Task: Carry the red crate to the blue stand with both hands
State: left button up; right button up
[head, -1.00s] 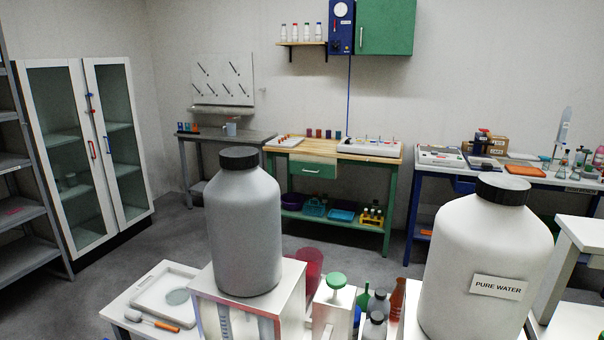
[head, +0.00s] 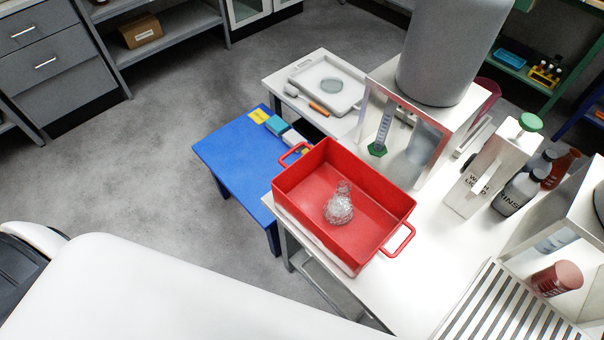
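In the head view the red crate (head: 310,217) sits on the near left corner of the white table (head: 440,240), with a clear glass flask (head: 340,206) inside it. It has a red loop handle at its far left end (head: 293,154) and another at its near right end (head: 401,242). The blue stand (head: 226,165) is a low blue table just left of the white table, its top bare except along its far right edge. Neither of my grippers is in view. A large white surface fills the lower left.
Floor left of the stand is clear.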

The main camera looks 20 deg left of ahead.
aim_at(248, 161)
jog(key=j+u, duration=0.1)
jog(key=j+z, duration=0.7)
jog(key=j, duration=0.2)
jog(key=j+z, duration=0.35)
jog(key=j, duration=0.15)
